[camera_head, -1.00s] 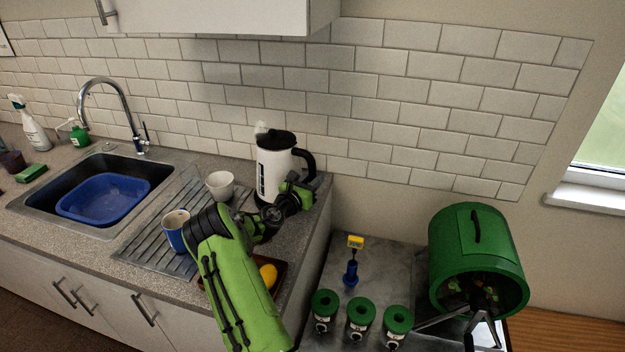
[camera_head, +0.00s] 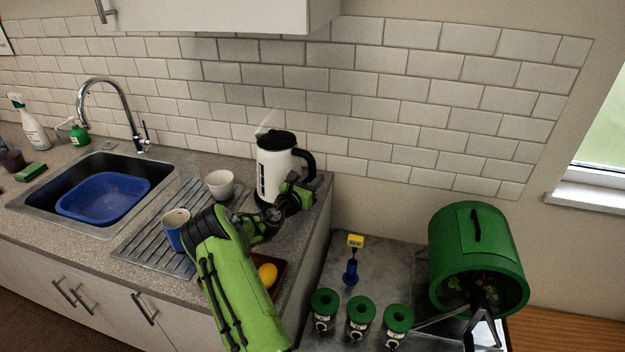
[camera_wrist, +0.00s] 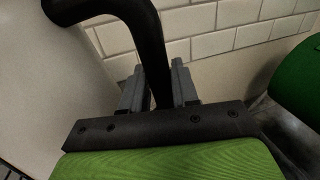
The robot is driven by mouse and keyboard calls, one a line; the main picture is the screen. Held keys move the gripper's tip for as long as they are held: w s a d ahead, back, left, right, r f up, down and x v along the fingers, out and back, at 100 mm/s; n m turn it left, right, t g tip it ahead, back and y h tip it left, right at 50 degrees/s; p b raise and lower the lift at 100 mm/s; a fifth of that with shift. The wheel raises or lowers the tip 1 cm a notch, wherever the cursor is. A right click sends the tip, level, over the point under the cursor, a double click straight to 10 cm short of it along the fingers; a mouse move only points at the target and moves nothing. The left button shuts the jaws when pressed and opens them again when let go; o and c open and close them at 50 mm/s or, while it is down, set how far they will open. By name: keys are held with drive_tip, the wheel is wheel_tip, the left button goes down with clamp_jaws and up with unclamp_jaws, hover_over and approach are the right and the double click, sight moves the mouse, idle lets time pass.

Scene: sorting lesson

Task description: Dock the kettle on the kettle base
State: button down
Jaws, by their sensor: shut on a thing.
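The kettle (camera_head: 276,165) is white with a black lid and a black handle. It stands upright at the back right of the counter, near the tiled wall. My gripper (camera_head: 306,188) is at the kettle's right side, shut on the lower part of the handle. In the wrist view the black handle (camera_wrist: 150,45) runs down between the two grey fingers of my gripper (camera_wrist: 159,88), with the white kettle body (camera_wrist: 45,80) to the left. The kettle base cannot be made out; the kettle's bottom is partly hidden by my arm.
A white cup (camera_head: 220,185) and a blue mug (camera_head: 175,230) stand on the drainer left of my arm. A brown tray (camera_head: 281,270) with a yellow fruit (camera_head: 267,274) lies beside my forearm. The counter ends just right of the kettle. A green drum (camera_head: 478,255) stands lower right.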

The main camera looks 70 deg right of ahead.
drive_tip(key=shift+f, duration=0.1)
idle(0.3)
drive_tip(key=c, duration=1.1)
unclamp_jaws()
drive_tip(key=shift+a+f, duration=0.15)
drive_tip(key=shift+f, duration=0.25)
drive_tip(key=a, duration=0.3)
drive_tip(key=w+a, duration=0.1)
drive_tip(key=a, duration=0.6)
drive_tip(key=shift+w+a+r, duration=0.15)
drive_tip(key=shift+a, duration=0.25)
